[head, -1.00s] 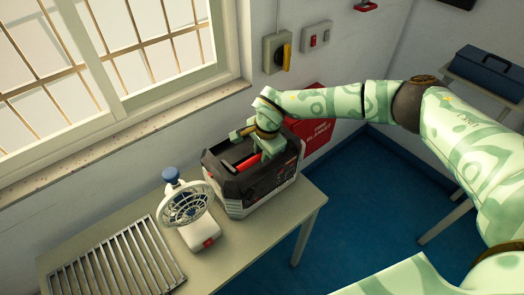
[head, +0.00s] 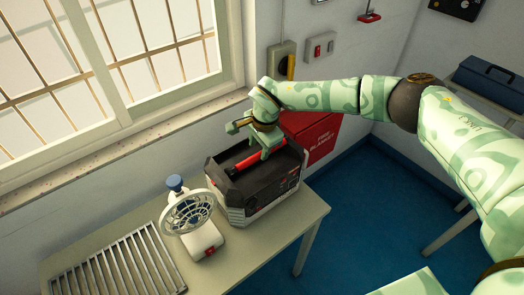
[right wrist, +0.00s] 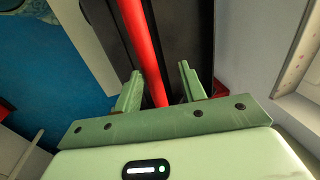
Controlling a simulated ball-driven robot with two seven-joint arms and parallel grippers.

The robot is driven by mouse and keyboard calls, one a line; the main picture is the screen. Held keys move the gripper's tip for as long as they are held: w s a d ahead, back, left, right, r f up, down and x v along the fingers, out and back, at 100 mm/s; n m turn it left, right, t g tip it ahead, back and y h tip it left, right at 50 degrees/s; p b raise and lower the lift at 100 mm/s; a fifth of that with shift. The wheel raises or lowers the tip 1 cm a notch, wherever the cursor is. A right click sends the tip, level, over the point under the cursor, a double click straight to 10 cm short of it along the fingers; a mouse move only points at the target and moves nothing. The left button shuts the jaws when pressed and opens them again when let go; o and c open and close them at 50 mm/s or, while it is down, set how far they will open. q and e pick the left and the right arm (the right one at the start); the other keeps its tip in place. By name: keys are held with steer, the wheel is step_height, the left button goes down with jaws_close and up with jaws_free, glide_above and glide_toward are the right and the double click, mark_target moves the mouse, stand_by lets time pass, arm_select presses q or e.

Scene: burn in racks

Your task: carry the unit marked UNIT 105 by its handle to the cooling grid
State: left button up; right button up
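A black and grey unit (head: 272,184) stands on the table with a red bar handle (head: 245,162) along its top. Any UNIT 105 marking is too small to read. My right gripper (head: 254,142) is over the unit, open and empty. In the right wrist view the red handle (right wrist: 143,45) runs between the spread fingers of my right gripper (right wrist: 160,75), with gaps on both sides. The cooling grid (head: 118,265), a slatted metal rack, lies at the table's left end. My left gripper is out of view.
A small white fan (head: 190,220) with a blue knob stands between the unit and the grid. The table (head: 245,250) is bare in front of the unit. The wall and window sill (head: 120,150) run close behind.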

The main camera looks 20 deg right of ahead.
steer(key=o, duration=0.4)
steer(key=shift+w+a+r+b, duration=0.15)
steer(key=shift+w+b, duration=0.15)
steer(key=shift+w, duration=0.1)
steer(key=shift+w+a+r+b, duration=0.1)
steer(key=shift+w+a+b, duration=0.05)
steer(key=shift+w+b, duration=0.2)
steer(key=o, duration=0.5)
steer(key=shift+w+a+b, duration=0.25)
steer(key=shift+w+b, duration=0.35)
steer(key=shift+b, duration=0.05)
steer(key=shift+w, duration=0.25)
steer(key=c, duration=0.4)
steer(key=o, duration=0.9)
steer(key=shift+r, duration=0.1)
steer(key=shift+s, duration=0.1)
steer(key=r+p, duration=0.3)
steer(key=s+r+p, duration=0.1)
steer(key=r, duration=0.1)
steer(key=shift+d+p, duration=0.15)
steer(key=shift+p, duration=0.25)
steer(key=shift+f, duration=0.1)
